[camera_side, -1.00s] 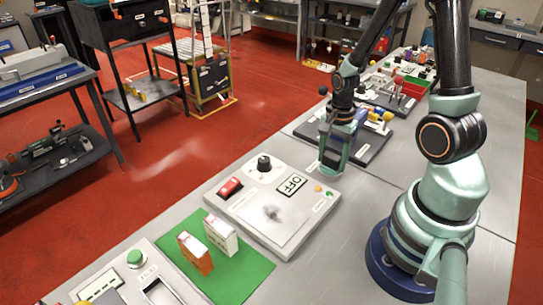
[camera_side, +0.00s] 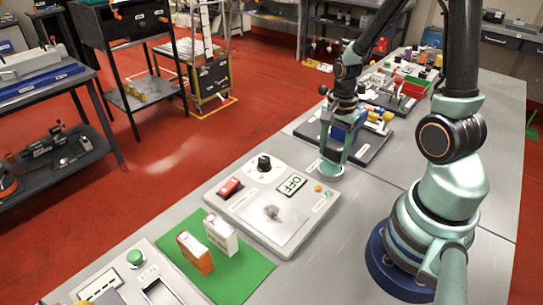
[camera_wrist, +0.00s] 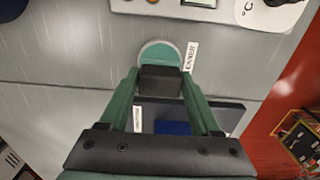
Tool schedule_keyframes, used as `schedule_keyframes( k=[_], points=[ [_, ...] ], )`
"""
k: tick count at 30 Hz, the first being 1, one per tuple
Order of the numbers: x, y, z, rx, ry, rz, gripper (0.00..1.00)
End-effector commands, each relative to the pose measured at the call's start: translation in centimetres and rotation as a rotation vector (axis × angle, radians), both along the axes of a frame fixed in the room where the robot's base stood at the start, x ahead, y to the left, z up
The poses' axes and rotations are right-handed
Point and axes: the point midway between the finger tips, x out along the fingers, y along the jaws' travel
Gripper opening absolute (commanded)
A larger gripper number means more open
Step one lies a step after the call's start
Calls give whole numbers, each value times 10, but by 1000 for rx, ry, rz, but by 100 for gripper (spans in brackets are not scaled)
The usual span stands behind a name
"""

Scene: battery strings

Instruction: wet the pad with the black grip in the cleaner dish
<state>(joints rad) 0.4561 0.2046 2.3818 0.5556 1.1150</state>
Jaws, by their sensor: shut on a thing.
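My gripper (camera_side: 336,160) is shut on the black grip (camera_wrist: 160,80) of the pad, which shows between the green fingertips in the wrist view. The pad's underside is hidden beneath the grip. The cleaner dish (camera_wrist: 163,52) is round with a teal inside, beside a label reading CLEANER. The grip overlaps the near side of the dish in the wrist view. In the side view the dish (camera_side: 329,171) shows just at the foot of my fingers. I cannot tell whether the pad touches the cleaner.
A light panel (camera_side: 240,215) with a red switch, black knob, OFF display and dark smudge lies left of the dish. A green mat (camera_side: 230,275) holds two small boxes. A dark tray (camera_side: 372,150) lies behind my gripper. Bare bench shows right of the dish.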

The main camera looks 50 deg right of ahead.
Motion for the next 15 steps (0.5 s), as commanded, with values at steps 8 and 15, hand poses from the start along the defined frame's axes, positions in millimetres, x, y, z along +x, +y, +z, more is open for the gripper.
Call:
schedule_keyframes(
  k=[8,15],
  points=[
    [1,0,21,-2,-4,0,20],
    [1,0,38,-2,-3,0,20]
  ],
)
